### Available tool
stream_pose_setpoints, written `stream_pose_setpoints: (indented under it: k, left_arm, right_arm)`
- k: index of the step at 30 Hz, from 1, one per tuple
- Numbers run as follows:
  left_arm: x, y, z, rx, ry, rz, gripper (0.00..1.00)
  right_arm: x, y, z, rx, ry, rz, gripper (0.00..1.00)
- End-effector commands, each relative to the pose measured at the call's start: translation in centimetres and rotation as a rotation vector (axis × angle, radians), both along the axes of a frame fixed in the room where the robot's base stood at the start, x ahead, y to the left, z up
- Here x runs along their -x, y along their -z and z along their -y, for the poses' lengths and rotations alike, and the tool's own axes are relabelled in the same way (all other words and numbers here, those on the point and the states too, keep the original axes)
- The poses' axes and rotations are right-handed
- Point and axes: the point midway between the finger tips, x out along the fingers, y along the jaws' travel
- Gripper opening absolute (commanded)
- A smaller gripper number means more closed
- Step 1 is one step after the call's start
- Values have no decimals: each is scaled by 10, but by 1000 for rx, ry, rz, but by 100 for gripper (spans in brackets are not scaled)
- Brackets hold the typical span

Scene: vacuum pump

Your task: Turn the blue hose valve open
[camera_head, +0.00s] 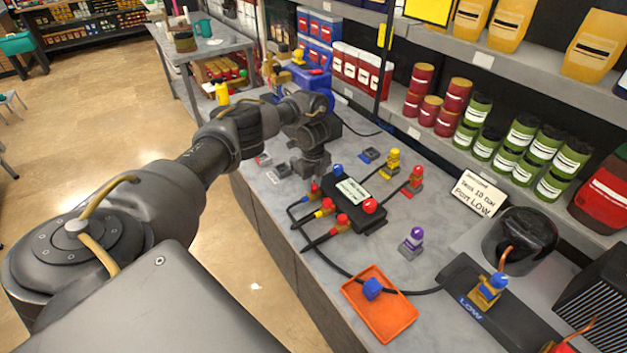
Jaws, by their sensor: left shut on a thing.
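The black manifold block (358,212) with a white label lies on the grey bench (430,190). It carries a blue knob (337,170) and a red knob (370,206) on top. Along its left side are hose fittings, with a yellow hose valve (326,205) and a red hose valve (342,222). The blue hose valve (314,188) is at the far end of this row, mostly hidden by my left gripper. My left gripper (313,180) points down there, shut on that valve. The valve's handle angle cannot be made out. My right gripper is not in view.
Yellow, red and purple-topped fittings stand beside the manifold. A pump (520,240) stands at the right, near a sign (477,196). Shelves of cans line the back.

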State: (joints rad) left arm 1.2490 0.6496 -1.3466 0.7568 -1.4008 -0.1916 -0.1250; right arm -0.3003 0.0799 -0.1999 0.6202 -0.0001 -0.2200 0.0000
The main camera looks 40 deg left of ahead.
Motion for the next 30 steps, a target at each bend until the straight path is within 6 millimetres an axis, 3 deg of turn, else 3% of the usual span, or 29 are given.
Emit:
stream_pose_setpoints:
  k: [9,25,26,30]
  left_arm:
    - [-1,-2,-1,-2,-116,2,3]
    - [0,-1,-1,-2,-138,2,3]
    - [0,-1,-1,-2,-138,2,27]
    - [0,-1,-1,-2,-137,1,45]
  right_arm:
    - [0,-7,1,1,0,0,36]
    - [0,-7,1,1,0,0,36]
    - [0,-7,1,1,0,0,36]
    - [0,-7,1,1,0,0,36]
